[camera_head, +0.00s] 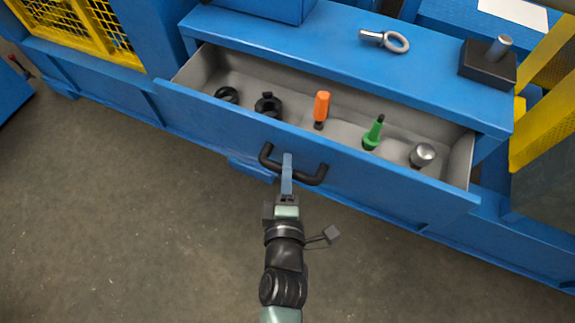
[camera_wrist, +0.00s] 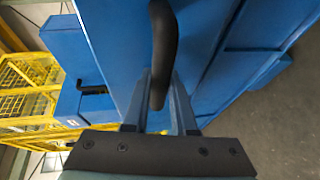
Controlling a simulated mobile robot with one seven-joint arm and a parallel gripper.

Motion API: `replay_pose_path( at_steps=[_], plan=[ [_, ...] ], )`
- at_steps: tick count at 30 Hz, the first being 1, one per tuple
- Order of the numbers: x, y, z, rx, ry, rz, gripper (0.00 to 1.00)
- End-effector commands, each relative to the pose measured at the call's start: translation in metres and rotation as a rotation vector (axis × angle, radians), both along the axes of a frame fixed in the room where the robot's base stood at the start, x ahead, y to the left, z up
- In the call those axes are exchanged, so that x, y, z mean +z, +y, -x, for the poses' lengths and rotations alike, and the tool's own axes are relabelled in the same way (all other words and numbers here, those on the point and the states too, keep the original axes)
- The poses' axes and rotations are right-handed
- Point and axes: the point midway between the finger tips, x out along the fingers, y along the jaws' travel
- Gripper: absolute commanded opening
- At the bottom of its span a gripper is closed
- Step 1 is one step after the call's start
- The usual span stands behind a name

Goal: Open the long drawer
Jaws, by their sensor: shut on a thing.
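The long drawer (camera_head: 350,168) is a wide blue-fronted drawer with a grey inside, and it stands pulled out from the blue bench in the head view. Its black bar handle (camera_head: 308,180) is on the middle of the front. My gripper (camera_head: 287,170) is shut on the handle, with the arm reaching from below. In the wrist view the dark handle (camera_wrist: 162,50) runs between the two fingers of my gripper (camera_wrist: 160,105).
The concrete floor (camera_head: 110,210) in front is clear.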

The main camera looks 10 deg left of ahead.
Motion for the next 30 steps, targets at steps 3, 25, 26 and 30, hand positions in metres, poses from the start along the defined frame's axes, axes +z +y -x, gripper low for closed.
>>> replay_pose_path(
  at_steps=[3, 25, 26, 30],
  plan=[
    [0.000, 0.001, 0.000, 0.003, 0.001, 0.000, 0.43],
    [0.009, -0.002, 0.047, 0.004, 0.005, 0.001, 0.55],
    [0.011, -0.003, 0.052, 0.005, 0.005, 0.002, 0.55],
    [0.016, -0.006, 0.079, 0.005, 0.004, 0.002, 0.55]
  ],
)
